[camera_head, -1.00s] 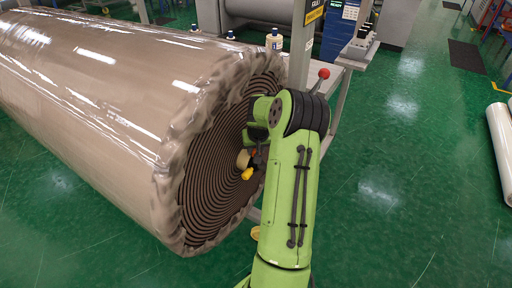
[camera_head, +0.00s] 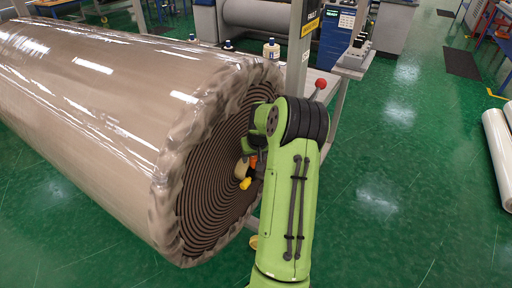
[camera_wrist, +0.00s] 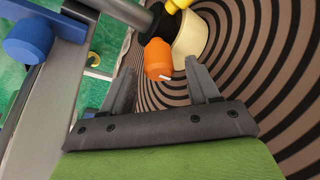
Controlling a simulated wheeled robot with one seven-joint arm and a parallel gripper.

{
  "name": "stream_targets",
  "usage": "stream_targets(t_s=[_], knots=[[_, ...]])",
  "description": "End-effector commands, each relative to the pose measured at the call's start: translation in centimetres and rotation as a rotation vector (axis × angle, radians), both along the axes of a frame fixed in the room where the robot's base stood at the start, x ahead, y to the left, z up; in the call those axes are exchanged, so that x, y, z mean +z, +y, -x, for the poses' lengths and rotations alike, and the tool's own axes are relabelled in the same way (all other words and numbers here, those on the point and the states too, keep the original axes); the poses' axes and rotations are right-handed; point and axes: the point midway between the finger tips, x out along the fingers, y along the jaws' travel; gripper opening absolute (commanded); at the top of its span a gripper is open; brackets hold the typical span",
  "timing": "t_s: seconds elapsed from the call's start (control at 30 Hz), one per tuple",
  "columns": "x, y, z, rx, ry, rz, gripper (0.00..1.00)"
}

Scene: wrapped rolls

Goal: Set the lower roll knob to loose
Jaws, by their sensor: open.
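The big wrapped roll (camera_head: 110,100) lies at the left, its spiral end (camera_head: 215,190) facing my arm. At its centre are a cream core (camera_wrist: 191,38), a yellow part (camera_head: 245,183) and an orange knob (camera_wrist: 158,60) with a small white mark. The orange knob (camera_head: 253,161) also shows in the head view. My gripper (camera_wrist: 160,67) is open, its fingers on either side of the orange knob in the wrist view; I cannot tell whether they touch it. In the head view my arm mostly hides the gripper. Which knob is the lower one is unclear.
A blue knob (camera_wrist: 28,38) sits on a grey frame at the wrist view's left. A post (camera_head: 298,50) and a red-balled lever (camera_head: 320,83) stand behind my arm. White rolls (camera_head: 497,155) lie at the far right. The green floor (camera_head: 400,190) at right is clear.

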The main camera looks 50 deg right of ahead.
Motion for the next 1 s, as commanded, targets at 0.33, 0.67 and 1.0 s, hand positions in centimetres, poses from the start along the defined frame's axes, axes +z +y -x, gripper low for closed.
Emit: stream_targets(t_s=[0.33, 0.67, 1.0], knots=[[9.6, 2.3, 3.0, -0.002, 0.000, 0.005, 0.60], [13.1, 3.4, 4.2, -0.001, 0.001, 0.000, 0.60], [13.0, 3.3, 4.2, -0.001, 0.001, 0.000, 0.60]])
